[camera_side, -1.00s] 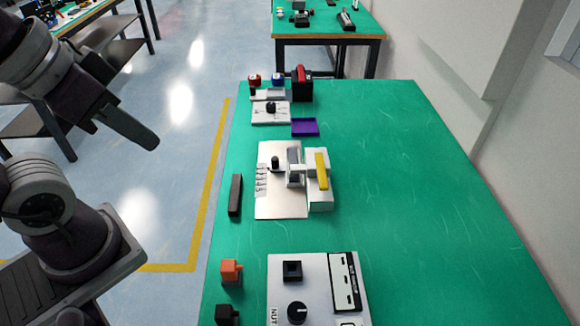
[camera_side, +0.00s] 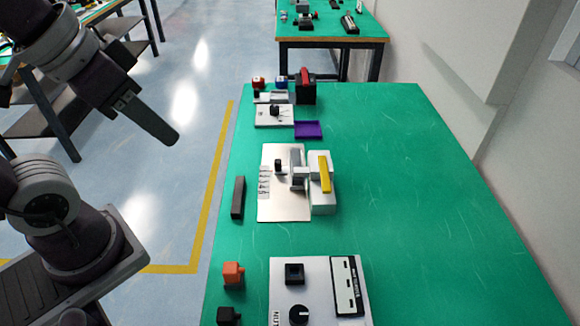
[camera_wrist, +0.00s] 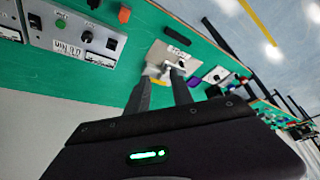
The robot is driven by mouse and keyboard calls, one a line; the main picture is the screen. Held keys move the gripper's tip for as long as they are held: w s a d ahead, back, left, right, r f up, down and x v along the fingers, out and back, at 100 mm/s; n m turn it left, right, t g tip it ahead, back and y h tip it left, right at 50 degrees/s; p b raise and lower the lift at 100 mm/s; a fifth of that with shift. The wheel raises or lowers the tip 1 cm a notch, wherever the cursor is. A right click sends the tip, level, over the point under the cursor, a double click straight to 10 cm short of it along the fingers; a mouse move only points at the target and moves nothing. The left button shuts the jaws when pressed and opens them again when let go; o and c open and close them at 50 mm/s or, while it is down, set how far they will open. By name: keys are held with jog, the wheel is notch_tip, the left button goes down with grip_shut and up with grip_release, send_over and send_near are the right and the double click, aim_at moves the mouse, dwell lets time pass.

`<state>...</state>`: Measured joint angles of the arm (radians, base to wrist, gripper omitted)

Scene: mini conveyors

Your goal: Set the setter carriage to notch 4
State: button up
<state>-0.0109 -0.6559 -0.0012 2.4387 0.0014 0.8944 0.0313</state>
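The setter is a pale metal plate (camera_side: 285,207) in the middle of the green table, with a row of small labels on its left side. A dark knob (camera_side: 278,163) stands upright near the labels. A grey and white block with a yellow bar (camera_side: 324,172) sits at its right. I cannot tell which notch the carriage is at; the labels are too small to read. The plate also shows in the wrist view (camera_wrist: 163,50), partly behind my fingers. My gripper (camera_wrist: 162,76) is open and empty. In the side view my gripper (camera_side: 165,133) hangs left of the table, apart from the setter.
A dark bar (camera_side: 238,197) lies left of the setter. Nearer are an orange block (camera_side: 232,272) and a panel with a round knob (camera_side: 299,315). Behind are a purple tray (camera_side: 308,130) and a dark box with a red handle (camera_side: 305,88). The table's right side is clear.

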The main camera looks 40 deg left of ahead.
jog(key=shift+o, duration=0.8)
jog(key=w+a+m+g, duration=0.1)
jog(key=w, duration=0.9)
jog(key=shift+w+a+g, duration=0.25)
jog(key=shift+w+g, duration=0.05)
jog(key=shift+w, duration=0.05)
jog(key=m+g, duration=0.3)
jog(key=g, duration=0.1)
send_over(279, 160)
notch_tip(279, 160, down, 25)
jog(key=shift+f, duration=0.2)
notch_tip(279, 160, down, 7)
jog(key=shift+r, duration=0.1)
grip_shut()
